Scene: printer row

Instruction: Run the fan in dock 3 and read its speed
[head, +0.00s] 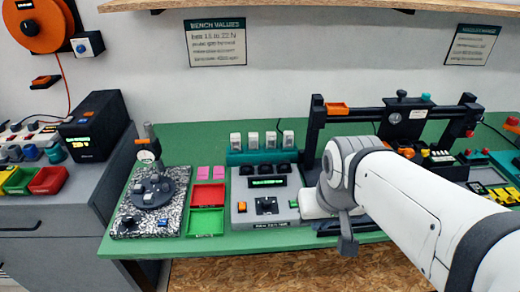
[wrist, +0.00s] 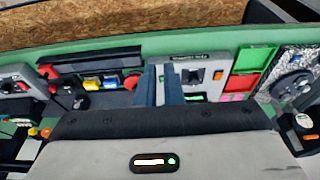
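My gripper (wrist: 162,88) shows in the wrist view as two blue-grey fingers with a narrow gap between them and nothing visible in it. In the head view its dark end (head: 347,238) hangs near the bench's front edge, right of a grey test unit (head: 250,217). I cannot tell which part is the fan or dock 3; no dock number or speed is readable.
A teal rack (head: 262,157) with several white blocks stands behind the unit. Red (head: 207,195) and green (head: 205,222) trays and a speckled plate (head: 177,183) lie left. A black gantry frame (head: 317,125) stands behind my arm. Bare green bench shows at the back left.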

